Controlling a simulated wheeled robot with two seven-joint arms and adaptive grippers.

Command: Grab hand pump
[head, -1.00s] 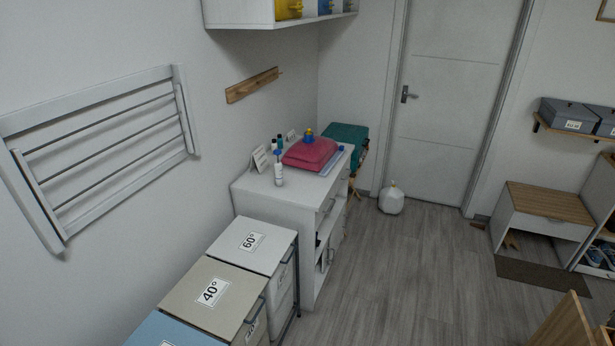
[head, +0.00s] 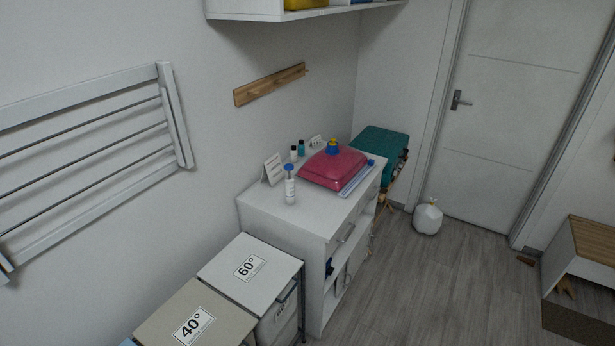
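I cannot tell for sure which thing is the hand pump. A small blue and yellow item (head: 333,147) stands by or on the far edge of a red folded bundle (head: 331,168) on the white cabinet (head: 285,220). A white bottle with a blue top (head: 290,187) stands upright near the cabinet's left front. Two small bottles, one white with a dark cap (head: 293,154) and one teal (head: 301,148), stand behind by the wall. Neither of my grippers is in view.
Hampers marked 60° (head: 250,262) and 40° (head: 185,320) stand before the cabinet. A white shelf (head: 300,12) hangs above. A white bag or jug (head: 427,218) stands on the floor by the door (head: 515,100). The grey floor (head: 430,290) right of the cabinet is clear.

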